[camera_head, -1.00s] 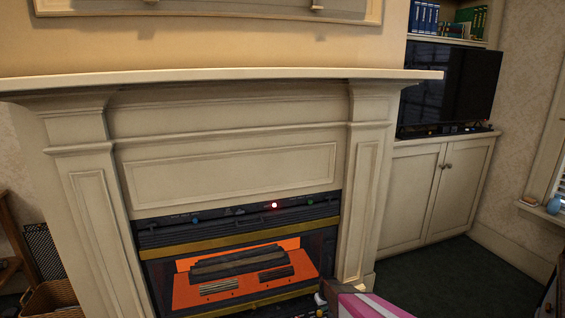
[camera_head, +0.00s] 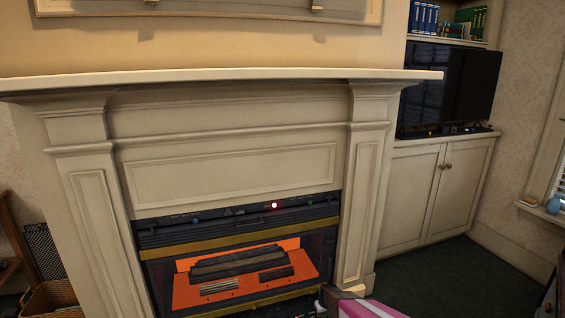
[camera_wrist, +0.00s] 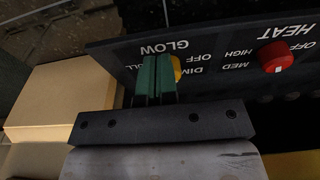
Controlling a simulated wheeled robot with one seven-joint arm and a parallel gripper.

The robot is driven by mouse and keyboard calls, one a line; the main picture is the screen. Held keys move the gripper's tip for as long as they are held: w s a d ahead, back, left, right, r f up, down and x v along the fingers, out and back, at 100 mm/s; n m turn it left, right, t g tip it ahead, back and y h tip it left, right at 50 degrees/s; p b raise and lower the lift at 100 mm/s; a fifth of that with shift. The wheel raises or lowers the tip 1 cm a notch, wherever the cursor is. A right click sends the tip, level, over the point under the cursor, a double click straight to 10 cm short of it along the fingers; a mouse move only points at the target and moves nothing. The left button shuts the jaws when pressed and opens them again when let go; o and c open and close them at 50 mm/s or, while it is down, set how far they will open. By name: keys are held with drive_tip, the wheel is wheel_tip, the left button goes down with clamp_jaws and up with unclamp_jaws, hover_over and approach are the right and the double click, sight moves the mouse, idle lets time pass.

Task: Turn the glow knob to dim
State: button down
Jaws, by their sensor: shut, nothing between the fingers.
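The glow knob (camera_wrist: 177,69) is yellow and sits on a black panel beside the word GLOW in the wrist view, where the lettering is upside down. DIM and OFF are legible near it; another label is partly covered. My gripper (camera_wrist: 158,62) has green fingers, which are shut and empty. They overlap the knob in the picture and hide much of it; I cannot tell whether they touch it. The knob's pointer is hidden. In the head view, my arm shows pink and white at the bottom, right of the orange fireplace insert (camera_head: 205,292).
A red heat knob (camera_wrist: 275,56) is on the same panel, to the right in the wrist view. A tan block-like surface (camera_wrist: 62,98) lies left of my gripper. The cream mantel surround (camera_head: 235,165) frames the fireplace; a cabinet (camera_head: 430,210) with a television (camera_head: 450,85) stands right.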

drive_tip(key=shift+s+a+f, duration=0.2)
drive_tip(key=shift+a+f, duration=0.15)
drive_tip(key=shift+f, duration=0.2)
drive_tip(key=shift+a, duration=0.3)
drive_tip(key=shift+s, duration=0.25)
idle(0.3)
drive_tip(key=shift+r, duration=0.15)
drive_tip(key=shift+w+d+r, duration=0.1)
drive_tip(key=shift+w+r, duration=0.1)
drive_tip(key=shift+r, duration=1.45)
drive_tip(key=shift+w+r, duration=0.15)
drive_tip(key=shift+r, duration=1.45)
drive_tip(key=s+r+m, duration=0.1)
drive_tip(key=s+r, duration=0.5)
drive_tip(key=r, duration=0.7)
drive_tip(key=s+r+m+g, duration=0.1)
drive_tip(key=s+r, duration=0.6)
drive_tip(key=r, duration=0.6)
drive_tip(key=s+r+m, duration=0.1)
drive_tip(key=s+r, duration=0.6)
drive_tip(key=r, duration=0.6)
drive_tip(key=shift+s+a+m, duration=0.25)
drive_tip(key=shift+a+m, duration=0.05)
drive_tip(key=shift+a, duration=0.1)
